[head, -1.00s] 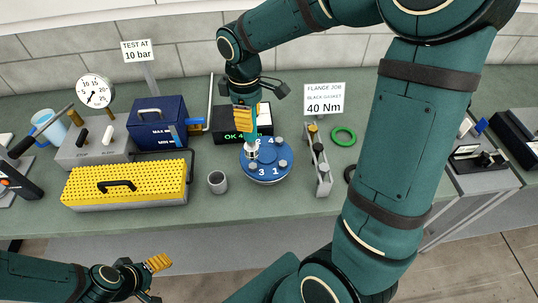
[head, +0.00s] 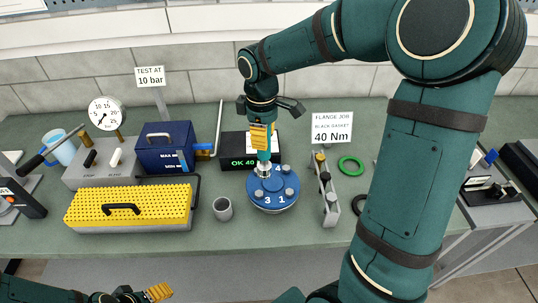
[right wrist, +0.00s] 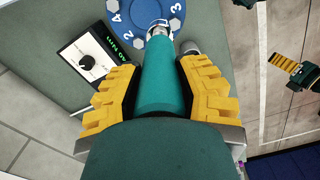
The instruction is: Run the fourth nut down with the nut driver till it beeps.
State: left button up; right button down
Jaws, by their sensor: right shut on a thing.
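My right gripper (head: 261,138) is shut on the teal nut driver (head: 264,156), which is upright above the blue flange disc (head: 273,204). In the right wrist view, yellow fingers press the driver (right wrist: 164,85) from both sides. My left gripper (head: 146,294) is low at the left, partly cut off.
A grey cup (head: 222,208) stands left of the disc. A bolt rack (head: 327,190) and a green ring (head: 351,165) are to the right. A yellow perforated box (head: 128,206), a blue case (head: 165,147) and a gauge unit (head: 102,165) fill the left bench.

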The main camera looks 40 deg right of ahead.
jog(key=w+d+b, duration=0.1)
jog(key=d+b, duration=0.1)
jog(key=d, duration=0.7)
jog(key=shift+w+d+r+b, duration=0.35)
jog(key=shift+w+r+b, duration=0.05)
notch_tip(320, 180, down, 6)
jog(key=b, duration=0.3)
jog(key=shift+r, duration=0.15)
dwell(0.7)
